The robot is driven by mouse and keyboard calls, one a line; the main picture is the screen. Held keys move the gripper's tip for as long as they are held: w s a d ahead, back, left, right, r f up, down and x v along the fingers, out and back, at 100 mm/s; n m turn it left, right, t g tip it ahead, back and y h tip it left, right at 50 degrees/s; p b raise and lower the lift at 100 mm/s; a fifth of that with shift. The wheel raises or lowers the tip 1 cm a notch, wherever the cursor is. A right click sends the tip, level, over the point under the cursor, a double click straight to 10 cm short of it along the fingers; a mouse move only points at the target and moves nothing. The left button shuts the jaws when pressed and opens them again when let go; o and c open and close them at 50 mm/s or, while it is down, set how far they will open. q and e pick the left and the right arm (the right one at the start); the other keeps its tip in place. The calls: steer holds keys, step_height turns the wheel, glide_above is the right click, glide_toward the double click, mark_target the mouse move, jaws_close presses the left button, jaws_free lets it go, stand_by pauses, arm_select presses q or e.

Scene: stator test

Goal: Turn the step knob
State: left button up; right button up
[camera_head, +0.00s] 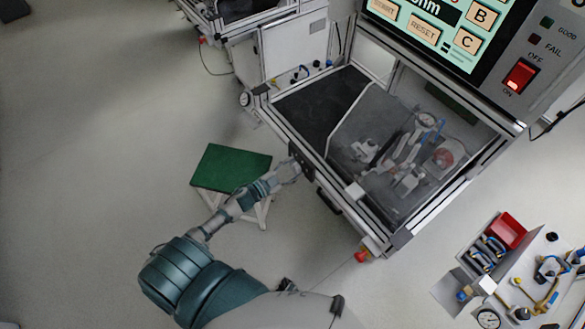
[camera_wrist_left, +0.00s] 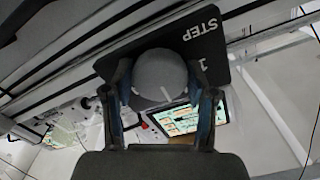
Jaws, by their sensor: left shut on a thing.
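The step knob (camera_wrist_left: 160,74) is a round grey knob in the middle of the left wrist view. It sits on a black panel (camera_wrist_left: 208,50) marked "STEP" and "1". My left gripper (camera_wrist_left: 163,100) is shut on the knob, with one finger on each side of it. In the head view my left arm reaches up to the front edge of the test machine, where the gripper (camera_head: 290,172) meets a small dark box (camera_head: 303,162). The knob itself is too small to make out there. My right gripper is in neither view.
The test machine (camera_head: 352,215) has a metal frame and a clear cover over fixtures. Its screen (camera_head: 440,22) and a red lit switch (camera_head: 519,75) are at top right. A green-topped stool (camera_head: 230,165) stands under my forearm. A cart (camera_head: 520,285) stands at lower right.

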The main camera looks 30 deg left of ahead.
arm_select(q)
steer(key=shift+m, duration=2.2)
steer(key=o, duration=1.2)
steer(key=shift+c, duration=0.2)
steer(key=v, duration=1.2)
steer(key=shift+f, duration=0.1)
